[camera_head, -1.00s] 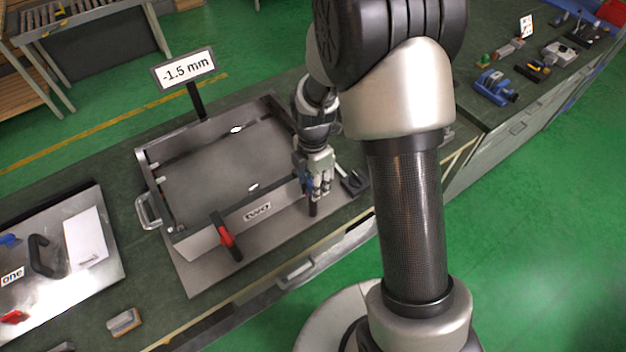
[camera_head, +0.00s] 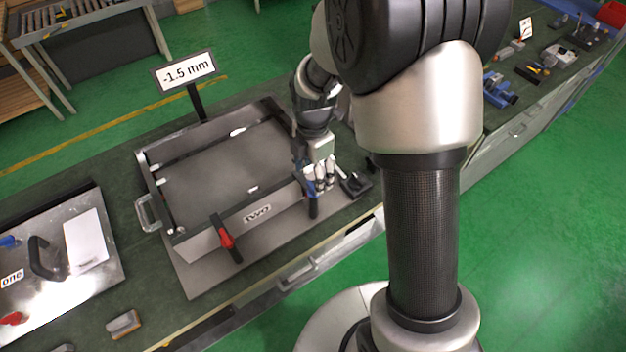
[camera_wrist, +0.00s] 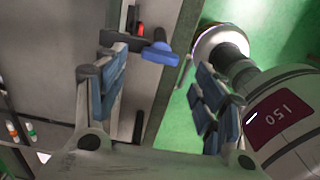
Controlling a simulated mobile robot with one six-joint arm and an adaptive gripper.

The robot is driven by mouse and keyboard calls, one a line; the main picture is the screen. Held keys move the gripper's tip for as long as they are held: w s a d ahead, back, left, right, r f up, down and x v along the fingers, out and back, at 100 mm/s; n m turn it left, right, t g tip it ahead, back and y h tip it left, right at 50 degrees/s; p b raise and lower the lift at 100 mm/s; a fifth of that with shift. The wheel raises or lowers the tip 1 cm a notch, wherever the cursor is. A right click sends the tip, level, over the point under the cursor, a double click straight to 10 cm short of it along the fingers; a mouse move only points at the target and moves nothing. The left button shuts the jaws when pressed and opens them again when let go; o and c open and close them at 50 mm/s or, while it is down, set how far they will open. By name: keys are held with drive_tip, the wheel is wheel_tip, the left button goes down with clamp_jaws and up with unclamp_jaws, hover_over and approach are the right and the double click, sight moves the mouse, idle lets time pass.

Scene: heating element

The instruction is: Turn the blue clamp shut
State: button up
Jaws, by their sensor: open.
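The blue clamp (camera_head: 311,188) is on the front right wall of the grey metal box, with its dark handle pointing down towards the front. My gripper (camera_head: 322,177) is beside it on the right, with its fingers spread. In the wrist view, the blue clamp (camera_wrist: 158,53) lies between my two open fingers, apart from both, nearer the left one. The fingers partly cover the clamp in the head view, so I cannot tell whether they touch it there. A red clamp (camera_head: 224,237) sits on the same front wall further left.
The metal box (camera_head: 195,246) labelled "two" stands on the green workbench. A black fixture (camera_head: 356,185) is close right of my gripper. A sign reading -1.5 mm (camera_head: 184,71) stands behind the box. A metal plate labelled "one" (camera_head: 95,275) lies at left.

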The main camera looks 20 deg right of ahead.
sight(313, 187)
wheel_tip(313, 187, up, 7)
idle(0.3)
drive_tip(key=shift+r, duration=0.1)
